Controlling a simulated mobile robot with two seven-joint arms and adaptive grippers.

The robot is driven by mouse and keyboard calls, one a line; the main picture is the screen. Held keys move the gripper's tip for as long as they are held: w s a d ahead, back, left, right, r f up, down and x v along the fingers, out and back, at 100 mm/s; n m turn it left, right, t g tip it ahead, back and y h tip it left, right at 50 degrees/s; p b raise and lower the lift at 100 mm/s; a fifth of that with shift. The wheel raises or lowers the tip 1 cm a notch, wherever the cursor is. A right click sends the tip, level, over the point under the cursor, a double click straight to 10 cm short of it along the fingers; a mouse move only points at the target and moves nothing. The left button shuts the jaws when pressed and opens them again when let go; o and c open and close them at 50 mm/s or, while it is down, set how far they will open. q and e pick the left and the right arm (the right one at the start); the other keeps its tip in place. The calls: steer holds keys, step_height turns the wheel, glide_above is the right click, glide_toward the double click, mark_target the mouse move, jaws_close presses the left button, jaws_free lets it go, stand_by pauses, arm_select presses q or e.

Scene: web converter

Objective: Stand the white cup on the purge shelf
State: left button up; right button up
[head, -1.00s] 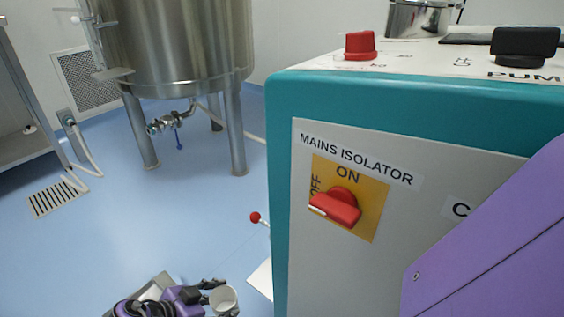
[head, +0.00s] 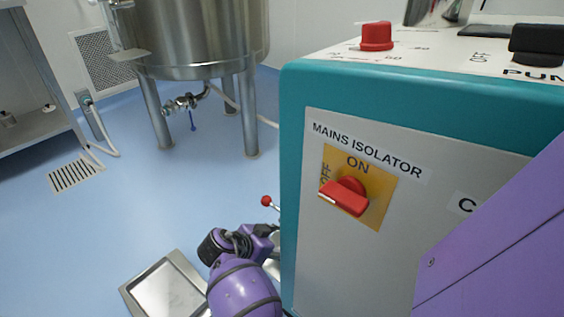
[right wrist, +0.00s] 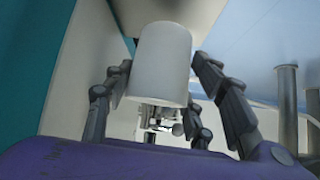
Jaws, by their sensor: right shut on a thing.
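The white cup (right wrist: 163,62) is in the right wrist view, between the fingers of my right gripper (right wrist: 165,105), which is shut on it. A pale flat surface (right wrist: 205,14) shows just behind the cup at the top; I cannot tell whether it is the purge shelf or whether the cup touches it. In the head view my right wrist is beside the lower left edge of the teal and grey cabinet, which hides the fingers. A small pale patch there cannot be told as cup or shelf. My left gripper is not in view.
The cabinet (head: 292,150) carries a red mains isolator knob (head: 345,197). A red-tipped lever (head: 266,201) sticks out at its left. A metal tray (head: 135,290) lies at lower left. A steel tank (head: 205,40) stands behind; the blue floor between is clear.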

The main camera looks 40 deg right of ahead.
steer(key=shift+d, duration=0.7)
step_height(320, 180, down, 3)
steer(key=b, duration=0.2)
steer(key=shift+a+b, duration=0.1)
steer(key=shift+b, duration=0.25)
steer(key=shift+f+b, duration=0.3)
steer(key=shift+r, duration=0.1)
steer(key=o, duration=1)
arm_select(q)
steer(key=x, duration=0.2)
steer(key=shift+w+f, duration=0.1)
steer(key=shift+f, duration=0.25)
arm_select(e)
steer(key=shift+o, duration=0.4)
